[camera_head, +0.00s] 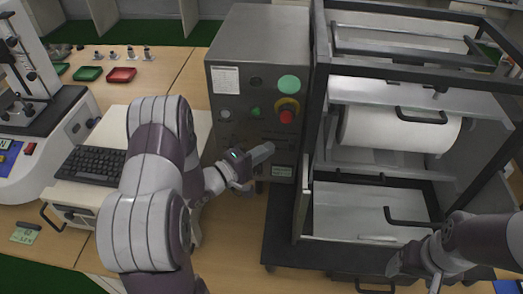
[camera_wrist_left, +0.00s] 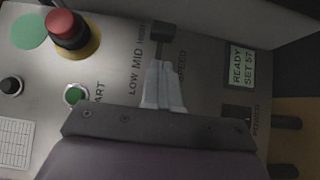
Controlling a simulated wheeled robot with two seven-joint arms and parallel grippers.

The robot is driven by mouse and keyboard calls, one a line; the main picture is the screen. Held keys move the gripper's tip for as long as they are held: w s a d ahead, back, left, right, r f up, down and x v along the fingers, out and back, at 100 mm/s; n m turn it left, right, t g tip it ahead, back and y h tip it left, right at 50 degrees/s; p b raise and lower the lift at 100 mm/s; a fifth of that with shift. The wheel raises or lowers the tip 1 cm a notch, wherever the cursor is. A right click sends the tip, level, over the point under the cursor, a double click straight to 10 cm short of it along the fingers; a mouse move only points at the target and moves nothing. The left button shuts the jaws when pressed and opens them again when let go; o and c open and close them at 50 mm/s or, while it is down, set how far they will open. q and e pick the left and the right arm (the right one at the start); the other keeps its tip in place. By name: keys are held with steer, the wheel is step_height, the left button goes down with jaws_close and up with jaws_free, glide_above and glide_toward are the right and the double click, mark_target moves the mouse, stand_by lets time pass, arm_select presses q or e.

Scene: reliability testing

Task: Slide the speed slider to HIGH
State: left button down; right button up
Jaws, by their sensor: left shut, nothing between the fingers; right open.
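The grey control panel (camera_head: 252,60) stands upright at the middle of the head view. In the left wrist view, the black slider knob (camera_wrist_left: 162,33) sits beside the HIGH end of the LOW MID HIGH label (camera_wrist_left: 137,60). My left gripper (camera_head: 266,150) is at the panel's lower front. It is shut and empty, and its fingertips (camera_wrist_left: 160,66) are just below the knob in the left wrist view; I cannot tell whether they touch. The slider is not clear in the head view. My right gripper (camera_head: 418,266) is open at the lower right, away from the panel.
The panel also has a red emergency button (camera_head: 287,115), a green button (camera_wrist_left: 75,95) and a READY display (camera_wrist_left: 239,66). A black-framed machine with a white roller (camera_head: 400,130) and open drawer stands right. A keyboard (camera_head: 92,166) and small trays lie left.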

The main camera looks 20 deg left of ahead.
arm_select(q)
steer(key=b+v, duration=0.2)
steer(key=v, duration=0.9)
steer(key=w+f+m+g+y, duration=0.3)
steer(key=w+m+g+y, duration=0.1)
steer(key=w+m+y, duration=0.15)
steer(key=s+d+m+g+y, duration=0.2)
steer(key=s+d+m+g, duration=0.1)
steer(key=s, duration=0.5)
steer(key=s+d+m+g+y, duration=0.1)
steer(key=s+d+m+g, duration=0.2)
steer(key=s+g, duration=0.4)
steer(key=shift+s+d+r+y, duration=0.4)
steer(key=shift+s+d, duration=0.1)
steer(key=shift+d, duration=0.4)
arm_select(e)
steer(key=shift+s+a+f, duration=0.1)
steer(key=shift+a+f, duration=0.05)
steer(key=shift+f, duration=0.65)
arm_select(q)
steer(key=shift+m, duration=0.25)
arm_select(e)
steer(key=shift+s, duration=0.1)
